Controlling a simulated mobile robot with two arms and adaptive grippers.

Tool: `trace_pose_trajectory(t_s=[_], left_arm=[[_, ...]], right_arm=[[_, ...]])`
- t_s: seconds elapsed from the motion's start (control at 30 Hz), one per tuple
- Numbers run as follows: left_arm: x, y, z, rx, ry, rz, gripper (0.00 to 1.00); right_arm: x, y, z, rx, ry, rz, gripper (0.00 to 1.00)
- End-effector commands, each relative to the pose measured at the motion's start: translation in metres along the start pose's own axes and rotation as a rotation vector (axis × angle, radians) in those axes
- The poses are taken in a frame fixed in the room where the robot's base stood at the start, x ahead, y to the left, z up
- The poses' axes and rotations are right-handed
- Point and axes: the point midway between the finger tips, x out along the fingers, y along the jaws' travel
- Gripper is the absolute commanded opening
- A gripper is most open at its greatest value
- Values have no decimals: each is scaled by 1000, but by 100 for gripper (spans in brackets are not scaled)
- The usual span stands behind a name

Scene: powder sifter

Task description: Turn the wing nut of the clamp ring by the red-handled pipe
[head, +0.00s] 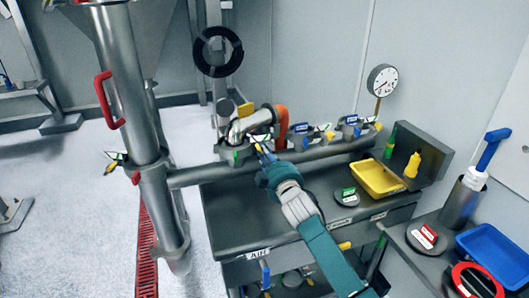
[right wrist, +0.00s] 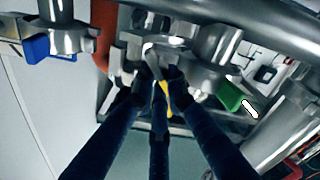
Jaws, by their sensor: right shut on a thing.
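My right gripper (head: 259,150) reaches over the bench to the valve group. In the right wrist view its fingers (right wrist: 158,78) are shut on the wing nut (right wrist: 165,93), a small yellow part mostly hidden between them. The clamp ring lies behind the fingertips and its outline is hard to make out. A green tag (right wrist: 230,96) is beside it. A bent steel pipe (head: 247,124) and a red-orange pipe piece (head: 282,125) stand just behind the gripper. The tall steel pipe (head: 122,65) with a red handle (head: 107,100) is at the left. My left gripper is not seen.
A horizontal pipe (head: 205,175) runs along the back of the dark bench (head: 235,225). A yellow tray (head: 376,180) and a yellow bottle (head: 413,164) are to the right. A blue tray (head: 500,252) is at lower right. The pale floor (head: 75,210) at left is clear.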

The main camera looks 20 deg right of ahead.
Motion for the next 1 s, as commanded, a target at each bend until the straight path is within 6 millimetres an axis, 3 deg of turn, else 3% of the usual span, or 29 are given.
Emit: trace_pose_trajectory(t_s=[0.17, 0.2, 0.3, 0.67, 0.77, 1.0], left_arm=[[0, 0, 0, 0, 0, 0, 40], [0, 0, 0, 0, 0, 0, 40], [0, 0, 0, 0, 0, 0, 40], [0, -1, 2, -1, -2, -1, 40], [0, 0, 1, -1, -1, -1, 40], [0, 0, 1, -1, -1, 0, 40]], right_arm=[[0, -1, 1, 1, -2, -1, 0], [0, -1, 1, 1, -3, -1, 14], [0, -1, 1, 1, -2, -1, 32], [-4, 0, 1, 2, -1, 0, 32], [-16, -1, 2, 2, -2, -1, 32], [-67, -1, 2, 1, -3, -2, 32]])
